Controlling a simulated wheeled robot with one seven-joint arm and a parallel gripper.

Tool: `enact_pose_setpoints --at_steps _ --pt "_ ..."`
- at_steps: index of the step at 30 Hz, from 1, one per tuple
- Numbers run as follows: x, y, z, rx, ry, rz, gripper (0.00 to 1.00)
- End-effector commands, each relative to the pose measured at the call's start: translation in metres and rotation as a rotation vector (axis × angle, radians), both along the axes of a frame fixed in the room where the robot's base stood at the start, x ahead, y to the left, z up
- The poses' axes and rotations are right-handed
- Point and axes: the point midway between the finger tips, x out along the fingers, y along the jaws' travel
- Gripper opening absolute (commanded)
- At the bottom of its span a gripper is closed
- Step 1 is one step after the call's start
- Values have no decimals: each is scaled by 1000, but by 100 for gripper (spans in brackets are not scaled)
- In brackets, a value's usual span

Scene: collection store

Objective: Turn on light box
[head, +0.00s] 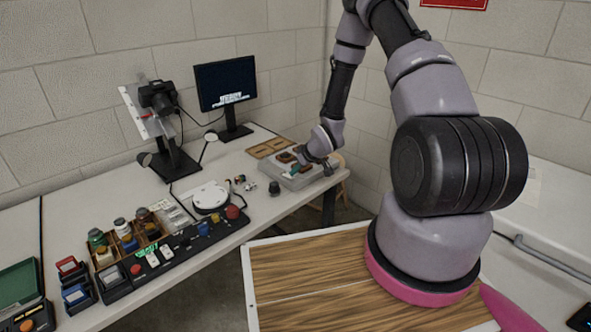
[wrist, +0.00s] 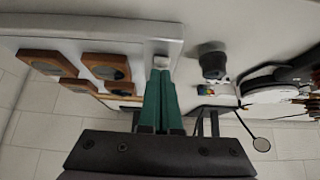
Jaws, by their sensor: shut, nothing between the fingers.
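The light box (head: 297,183) is a low, flat grey-white box near the right end of the long table, with small wooden-framed pieces on it. In the wrist view its pale panel (wrist: 120,35) fills the upper left. My gripper (head: 299,168) is over the box. Its green fingers (wrist: 160,74) are together with nothing between them. The fingertips are close to a small pale block (wrist: 162,61) at the panel's edge, which may be the switch. I cannot tell whether they touch it. The box shows no clear glow.
A dark knob-like cylinder (wrist: 212,62) stands beside the box. Wooden frames (head: 268,147) lie behind it. A monitor (head: 226,84), a camera stand (head: 172,160), a white round device (head: 210,196) and trays of jars (head: 125,240) fill the table leftward. Walls close in behind.

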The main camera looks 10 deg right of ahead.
Motion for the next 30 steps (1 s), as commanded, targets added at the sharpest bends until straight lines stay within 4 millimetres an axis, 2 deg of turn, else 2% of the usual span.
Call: enact_pose_setpoints --at_steps 7,30 --pt "-4 -2 -10 0 4 -1 0" --pt "-3 -2 8 1 2 0 0"
